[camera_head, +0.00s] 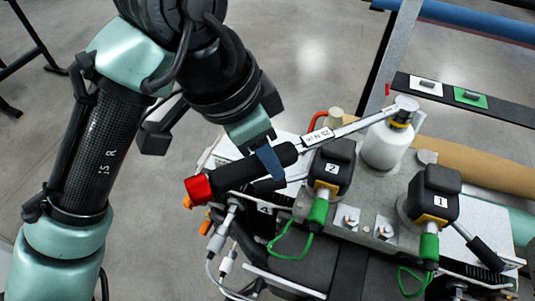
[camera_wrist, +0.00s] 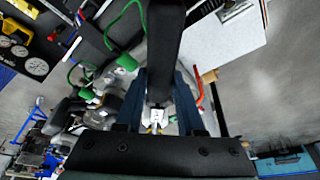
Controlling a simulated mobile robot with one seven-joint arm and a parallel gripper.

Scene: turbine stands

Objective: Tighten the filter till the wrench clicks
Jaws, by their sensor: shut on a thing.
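The torque wrench (camera_head: 245,170) has a black handle with a red end at the left and a silver shaft with a white label. My gripper (camera_head: 268,158) is shut on the black handle. The shaft runs up and right to the wrench head (camera_head: 406,104), which sits at the top of the white filter (camera_head: 387,147). The filter stands upright with a yellow and black band near its top. In the wrist view the dark handle (camera_wrist: 166,45) lies between my two blue fingers. The filter cannot be made out clearly there.
Two black and yellow units, numbered 2 (camera_head: 332,165) and 1 (camera_head: 432,193), stand close below the wrench, with green connectors and cords. A tan pipe (camera_head: 480,170) runs at the right. A dark strip (camera_head: 450,98) with small parts lies behind the filter. Grey floor is clear at the back.

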